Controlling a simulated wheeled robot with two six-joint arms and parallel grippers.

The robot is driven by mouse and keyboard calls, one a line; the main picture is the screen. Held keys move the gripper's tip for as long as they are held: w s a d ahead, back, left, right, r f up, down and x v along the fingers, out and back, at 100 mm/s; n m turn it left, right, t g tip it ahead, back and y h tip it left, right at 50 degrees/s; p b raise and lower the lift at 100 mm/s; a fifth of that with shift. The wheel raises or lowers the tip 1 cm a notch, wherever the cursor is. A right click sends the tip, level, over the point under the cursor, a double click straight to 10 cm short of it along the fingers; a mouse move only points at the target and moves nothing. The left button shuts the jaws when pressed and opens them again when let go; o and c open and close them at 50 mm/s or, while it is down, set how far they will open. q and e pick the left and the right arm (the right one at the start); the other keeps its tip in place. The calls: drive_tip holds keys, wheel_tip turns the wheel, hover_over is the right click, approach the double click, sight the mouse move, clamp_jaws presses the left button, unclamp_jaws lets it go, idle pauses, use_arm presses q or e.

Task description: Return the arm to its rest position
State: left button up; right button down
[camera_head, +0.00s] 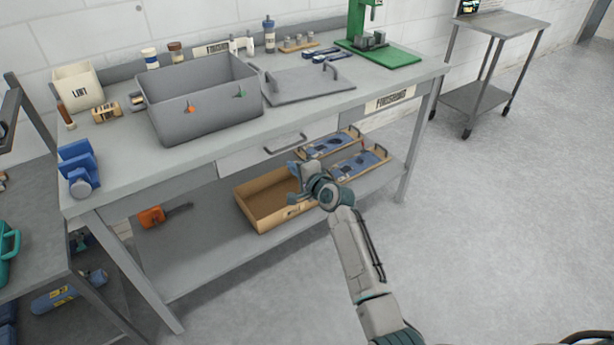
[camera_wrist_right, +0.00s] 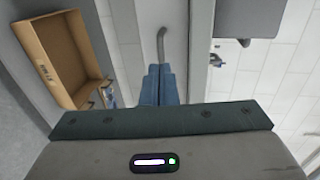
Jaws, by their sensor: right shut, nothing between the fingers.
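My right arm (camera_head: 355,250) reaches up from the lower right in the head view. Its gripper (camera_head: 294,182) is in front of the workbench, near the open cardboard box and below the drawer handle. In the right wrist view the blue fingers of the right gripper (camera_wrist_right: 160,72) are together, with nothing between them. The drawer handle (camera_head: 286,144) shows beyond the fingers in the right wrist view (camera_wrist_right: 161,45); I cannot tell from this whether they touch. My left gripper is not in view.
The grey workbench (camera_head: 200,148) carries a grey bin (camera_head: 205,105), its lid (camera_head: 300,84) and a green press (camera_head: 385,55). The cardboard box (camera_head: 270,215) and blue-lined trays (camera_head: 360,164) sit on its lower shelf. A side cart (camera_head: 500,25) stands back right. The floor (camera_head: 500,220) at right is clear.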

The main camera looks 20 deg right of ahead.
drive_tip(key=v, duration=0.5)
drive_tip(key=s+d+f+n+g+h, duration=0.15)
drive_tip(key=s+f, duration=0.45)
drive_tip(key=f, duration=0.6)
drive_tip(key=s+d+f+n+g+h, duration=0.1)
drive_tip(key=s+d+f+n+g, duration=0.15)
drive_tip(key=s+f, duration=0.65)
drive_tip(key=s+d+f+n+g+h, duration=0.1)
drive_tip(key=s+d+f+n+g, duration=0.15)
drive_tip(key=f, duration=1.15)
drive_tip(key=s+d+f+n+g+h, duration=0.1)
drive_tip(key=s+f, duration=0.6)
drive_tip(key=s, duration=0.7)
drive_tip(key=s+d+f+n+g, duration=0.3)
drive_tip(key=s+f, duration=0.4)
drive_tip(key=s, duration=0.7)
drive_tip(key=s+d+f+n+g+h, duration=0.1)
drive_tip(key=s+d+f+n+g, duration=0.2)
drive_tip(key=s+f, duration=0.4)
drive_tip(key=s+n, duration=0.1)
drive_tip(key=s, duration=0.6)
drive_tip(key=shift+d+f+h, duration=0.3)
drive_tip(key=shift+f+h, duration=0.05)
drive_tip(key=shift+f, duration=0.05)
drive_tip(key=shift+s, duration=0.1)
